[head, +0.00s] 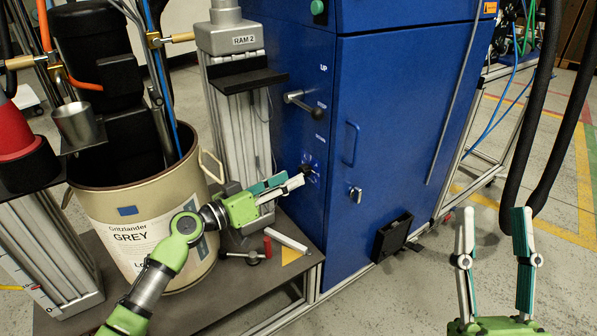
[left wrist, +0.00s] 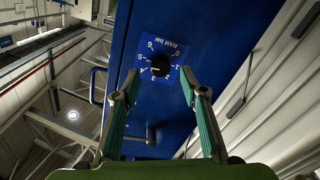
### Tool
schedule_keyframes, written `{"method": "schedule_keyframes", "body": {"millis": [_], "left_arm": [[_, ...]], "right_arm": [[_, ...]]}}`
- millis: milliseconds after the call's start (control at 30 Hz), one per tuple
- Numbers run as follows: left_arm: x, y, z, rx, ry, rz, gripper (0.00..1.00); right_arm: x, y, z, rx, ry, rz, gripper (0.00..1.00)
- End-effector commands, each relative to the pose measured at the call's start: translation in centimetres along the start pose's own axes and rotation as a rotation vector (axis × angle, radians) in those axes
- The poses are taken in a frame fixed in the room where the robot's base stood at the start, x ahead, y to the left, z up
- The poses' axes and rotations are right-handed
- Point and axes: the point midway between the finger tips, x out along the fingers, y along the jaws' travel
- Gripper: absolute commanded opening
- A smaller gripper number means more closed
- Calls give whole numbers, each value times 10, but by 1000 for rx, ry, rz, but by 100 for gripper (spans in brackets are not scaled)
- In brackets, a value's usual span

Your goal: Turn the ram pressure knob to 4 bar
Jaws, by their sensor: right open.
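The ram pressure knob (head: 309,173) is on the side face of the blue cabinet (head: 395,130), low down near the ram column. In the left wrist view the knob (left wrist: 160,66) is black, in the middle of a blue dial plate (left wrist: 174,49) marked "RAM bar" with numbers around it. The exact pointer setting is hard to read. My left gripper (head: 294,180) points at the knob. In the left wrist view its fingers (left wrist: 159,80) are apart, on either side of the knob's line; contact cannot be told. My right gripper (head: 494,212) is open and empty, away from the cabinet.
A lever (head: 305,102) marked UP, STOP and DOWN sticks out above the knob. The RAM 2 column (head: 232,60) stands left of the cabinet. A beige drum (head: 135,220) stands beside my left arm. Black hoses (head: 535,110) hang at the right.

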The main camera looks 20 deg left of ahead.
Motion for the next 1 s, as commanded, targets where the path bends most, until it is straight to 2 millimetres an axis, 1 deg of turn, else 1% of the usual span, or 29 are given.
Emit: {"method": "schedule_keyframes", "body": {"millis": [33,100,200,300,600,633,667,700,767,1000], "left_arm": [[9,0,-1,-1,3,1,40],[20,1,-1,-1,2,2,40],[32,0,-1,-1,2,0,40],[39,0,0,-1,1,0,40],[42,0,0,-1,0,-1,40],[42,0,0,-1,0,-1,34],[42,0,0,-1,0,0,27],[42,0,0,-1,0,0,16],[42,0,0,-1,0,-1,1],[42,0,0,-8,-1,-1,1]], "right_arm": [[0,0,0,0,3,0,42],[0,0,-1,0,6,0,42],[0,0,-4,1,19,-1,42],[0,-1,-6,1,27,-1,42],[0,-1,-6,1,30,-1,42],[0,-1,-6,1,30,-1,42],[0,0,-6,1,31,-1,42],[0,-1,-7,1,31,-1,42],[0,0,-7,1,31,-1,42],[0,0,-6,1,28,-1,42]]}}
